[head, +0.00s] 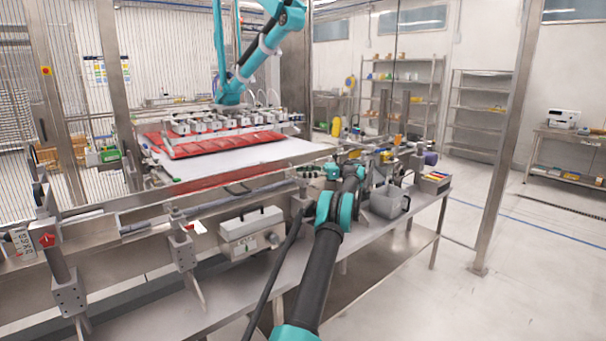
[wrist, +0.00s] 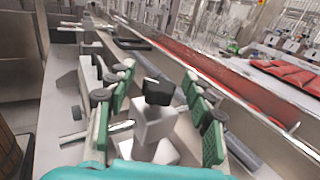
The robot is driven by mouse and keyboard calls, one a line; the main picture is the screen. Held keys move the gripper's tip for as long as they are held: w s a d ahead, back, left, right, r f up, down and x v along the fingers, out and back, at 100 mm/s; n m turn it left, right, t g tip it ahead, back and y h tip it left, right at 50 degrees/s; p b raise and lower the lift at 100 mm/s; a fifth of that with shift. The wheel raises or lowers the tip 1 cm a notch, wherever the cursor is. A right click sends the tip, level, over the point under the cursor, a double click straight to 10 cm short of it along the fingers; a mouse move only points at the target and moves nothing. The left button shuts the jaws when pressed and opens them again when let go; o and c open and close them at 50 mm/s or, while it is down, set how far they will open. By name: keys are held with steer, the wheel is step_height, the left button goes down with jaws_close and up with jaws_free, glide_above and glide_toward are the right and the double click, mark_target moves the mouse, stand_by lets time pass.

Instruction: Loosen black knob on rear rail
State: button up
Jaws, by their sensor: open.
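In the wrist view a small black knob (wrist: 158,91) sits on top of a pale grey metal block (wrist: 154,122). My gripper (wrist: 159,80) is open, with its green-padded fingers on the left and right of the knob. Gaps show between the knob and both fingers, so it is not gripped. How far the fingertips are from the knob in depth I cannot tell. In the head view my gripper (head: 350,166) is at the far end of my arm, over the right part of the rail assembly. The knob cannot be made out there behind my arm.
A long metal rail (head: 210,206) runs beside the red vacuum picker bed (head: 215,147). A teal robot arm (head: 250,62) hangs above the bed.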

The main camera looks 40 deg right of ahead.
steer(key=shift+r, duration=0.1)
step_height(320, 180, up, 10)
steer(key=shift+f, duration=0.1)
stand_by(0.3)
